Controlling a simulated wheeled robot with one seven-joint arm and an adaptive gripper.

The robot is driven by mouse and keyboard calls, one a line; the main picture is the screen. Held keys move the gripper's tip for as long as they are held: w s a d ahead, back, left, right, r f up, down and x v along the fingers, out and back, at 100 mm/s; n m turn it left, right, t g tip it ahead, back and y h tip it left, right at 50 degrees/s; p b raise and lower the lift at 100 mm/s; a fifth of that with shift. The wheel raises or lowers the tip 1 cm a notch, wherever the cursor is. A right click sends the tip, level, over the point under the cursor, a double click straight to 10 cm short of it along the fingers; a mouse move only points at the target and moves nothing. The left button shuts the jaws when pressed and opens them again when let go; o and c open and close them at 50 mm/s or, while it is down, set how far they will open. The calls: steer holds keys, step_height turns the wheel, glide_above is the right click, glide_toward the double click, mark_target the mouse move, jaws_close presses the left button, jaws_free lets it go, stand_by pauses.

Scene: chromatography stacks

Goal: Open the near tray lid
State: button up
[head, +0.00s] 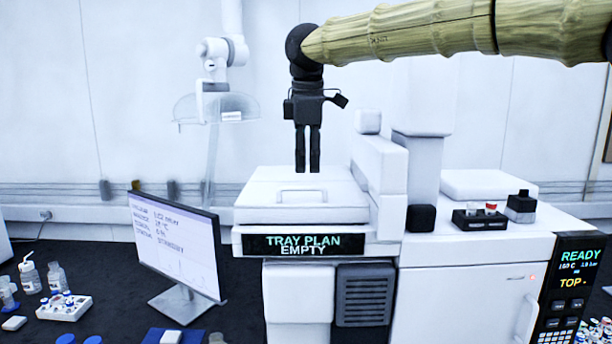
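The near tray lid (262,183) is a flat white cover with a raised loop handle (303,190) near its front edge. It lies flat and looks closed on the white unit, above a black display reading "TRAY PLAN EMPTY" (262,244). My black gripper (307,168) hangs pointing down over the rear part of the lid, behind the handle in the picture. Its two fingers are close together with a thin gap and hold nothing. The tips look apart from the handle; their exact height over the lid is hard to tell.
A white upright block (380,175) and column (421,170) stand right of the lid. A monitor (180,250) stands left. A small black rack (480,219) sits on the right-hand instrument. Vials (64,305) stand on the dark bench at left.

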mark_target(305, 187)
steer(key=w+f, duration=0.6)
steer(key=shift+a+f+p, duration=0.25)
steer(key=shift+f+p, duration=0.1)
steer(key=shift+p, duration=0.05)
steer(key=shift+s+d, duration=0.1)
steer(key=shift+s, duration=0.3)
steer(key=shift+s+r, duration=0.3)
steer(key=shift+s, duration=0.25)
steer(key=shift+s+r, duration=0.25)
steer(key=shift+s, duration=0.3)
steer(key=shift+w+f, duration=0.65)
steer(key=shift+w, duration=0.35)
steer(key=c, duration=0.7)
steer(key=shift+s+r, duration=0.25)
steer(key=shift+s, duration=0.1)
jaws_close()
steer(key=shift+w, duration=0.1)
